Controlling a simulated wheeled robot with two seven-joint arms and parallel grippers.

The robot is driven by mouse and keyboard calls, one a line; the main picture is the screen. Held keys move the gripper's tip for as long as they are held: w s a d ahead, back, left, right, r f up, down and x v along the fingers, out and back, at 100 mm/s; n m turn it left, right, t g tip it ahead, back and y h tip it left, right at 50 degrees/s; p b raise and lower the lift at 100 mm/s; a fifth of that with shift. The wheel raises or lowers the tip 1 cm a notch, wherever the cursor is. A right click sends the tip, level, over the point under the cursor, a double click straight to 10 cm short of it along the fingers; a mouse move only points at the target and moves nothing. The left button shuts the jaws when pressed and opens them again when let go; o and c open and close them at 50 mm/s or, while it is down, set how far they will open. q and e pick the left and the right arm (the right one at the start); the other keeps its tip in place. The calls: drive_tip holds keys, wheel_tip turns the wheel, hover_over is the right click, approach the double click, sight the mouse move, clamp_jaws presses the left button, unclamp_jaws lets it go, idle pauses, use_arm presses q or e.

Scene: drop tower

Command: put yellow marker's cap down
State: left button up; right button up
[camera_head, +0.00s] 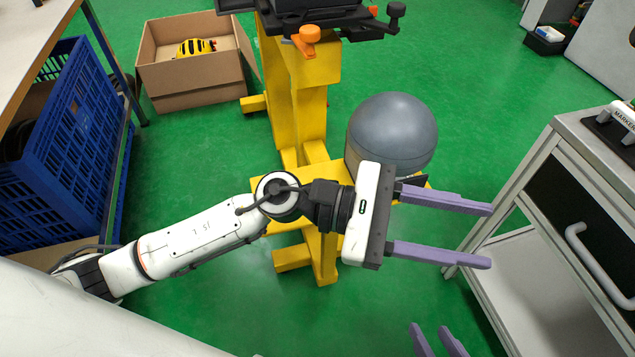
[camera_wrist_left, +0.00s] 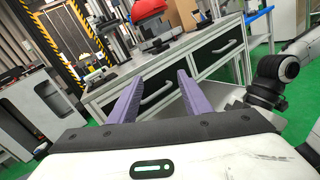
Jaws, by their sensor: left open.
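I cannot make out a yellow marker or its cap in either view. A white item lettered "MARKE..." (camera_head: 625,115) sits on top of the grey cabinet (camera_head: 580,130), cut off by the right edge of the head view. My left gripper (camera_head: 490,236) is open and empty, its purple fingers pointing right towards the cabinet, with a clear gap between them. It also shows in the left wrist view (camera_wrist_left: 158,82), with the cabinet's front beyond it. My right gripper (camera_head: 427,327) shows only its purple fingertips at the bottom of the head view, apart, with nothing visible between them.
The cabinet has a dark drawer with a handle (camera_head: 600,265). A yellow stand (camera_head: 325,255) and a grey ball (camera_head: 392,130) are behind my left arm. A cardboard box (camera_head: 195,90) and a blue crate (camera_head: 75,150) stand left. A red object (camera_wrist_left: 147,10) is above the worktop.

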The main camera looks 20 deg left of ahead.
use_arm(q)
drive_tip(key=w+a+f+m+g+y, duration=0.1)
drive_tip(key=w+a+f+m+y, duration=0.3)
drive_tip(key=a+f+m+y, duration=0.55)
drive_tip(key=w+a+f+m+t+y, duration=0.1)
drive_tip(key=w+a+m+t+y, duration=0.1)
drive_tip(key=w+a+m+y, duration=0.45)
drive_tip(key=w+a+f+m+t+y, duration=0.15)
drive_tip(key=w+a, duration=0.25)
drive_tip(key=a, duration=0.5)
drive_tip(key=shift+m, duration=0.25)
drive_tip(key=f, duration=0.1)
drive_tip(key=w+f, duration=0.2)
drive_tip(key=f, duration=0.1)
drive_tip(key=shift+w+a+f+b, duration=0.1)
drive_tip(key=shift+w+a+b, duration=0.1)
drive_tip(key=shift+a+b, duration=0.15)
drive_tip(key=b+x, duration=0.1)
drive_tip(key=x, duration=0.3)
drive_tip(key=shift+f, duration=0.4)
clamp_jaws()
use_arm(e)
drive_tip(key=shift+w+a+f+g, duration=0.3)
drive_tip(key=shift+w+a+f, duration=0.05)
drive_tip(key=shift+a+f, duration=0.2)
